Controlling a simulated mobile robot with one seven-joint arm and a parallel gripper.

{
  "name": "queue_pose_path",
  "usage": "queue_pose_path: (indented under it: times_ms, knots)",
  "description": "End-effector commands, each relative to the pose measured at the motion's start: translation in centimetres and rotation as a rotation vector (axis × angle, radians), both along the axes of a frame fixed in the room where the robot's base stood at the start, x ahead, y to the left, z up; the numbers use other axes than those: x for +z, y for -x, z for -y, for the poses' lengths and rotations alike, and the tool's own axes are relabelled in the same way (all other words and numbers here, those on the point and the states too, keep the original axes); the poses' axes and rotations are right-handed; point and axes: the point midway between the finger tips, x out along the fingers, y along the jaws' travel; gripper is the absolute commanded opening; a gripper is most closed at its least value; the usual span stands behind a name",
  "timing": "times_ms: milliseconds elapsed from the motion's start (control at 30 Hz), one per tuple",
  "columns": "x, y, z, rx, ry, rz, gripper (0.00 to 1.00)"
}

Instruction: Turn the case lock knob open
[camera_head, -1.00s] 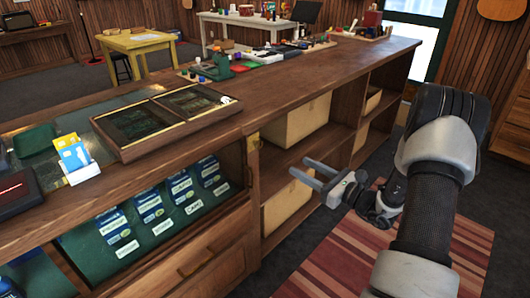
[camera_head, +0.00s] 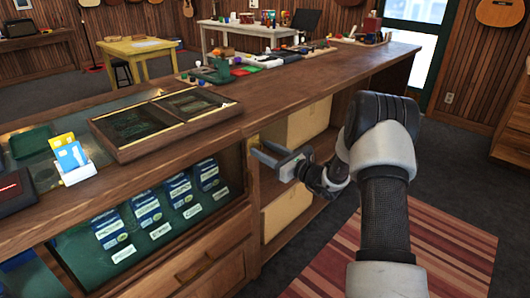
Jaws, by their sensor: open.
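The glass-fronted case (camera_head: 150,212) is built into the wooden counter at the left, with several blue packs inside. A small brass-coloured fitting (camera_head: 252,139), which looks like the lock knob, sits on the post at the case's right edge. My gripper (camera_head: 259,151) is open and empty, its two fingers pointing left at that post. The fingertips are close to the fitting, just below it in the picture, and hide part of the post. I cannot tell whether they touch it or which way the knob is turned.
The counter top (camera_head: 290,92) runs just above my gripper. A wooden tray with dark panels (camera_head: 178,131) and a card holder (camera_head: 80,174) stand on it. Shelf bins (camera_head: 283,216) are behind and below my gripper. A striped rug (camera_head: 440,240) covers the floor.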

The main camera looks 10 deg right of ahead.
Motion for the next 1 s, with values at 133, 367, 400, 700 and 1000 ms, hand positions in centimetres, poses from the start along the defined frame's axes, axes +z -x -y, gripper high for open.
queue_pose_path:
  times_ms: [133, 367, 400, 700, 1000]
  knots:
    - [-0.02, -0.13, -0.09, 0.0, 0.0, -0.001, 0.44]
    - [-0.02, -0.1, -0.08, 0.0, 0.0, -0.001, 0.27]
    - [-0.02, -0.1, -0.08, 0.0, 0.0, -0.001, 0.2]
    - [0.02, -0.09, -0.04, -0.001, -0.01, -0.008, 0.04]
    - [0.24, -0.11, 0.03, -0.001, -0.115, -0.083, 0.04]
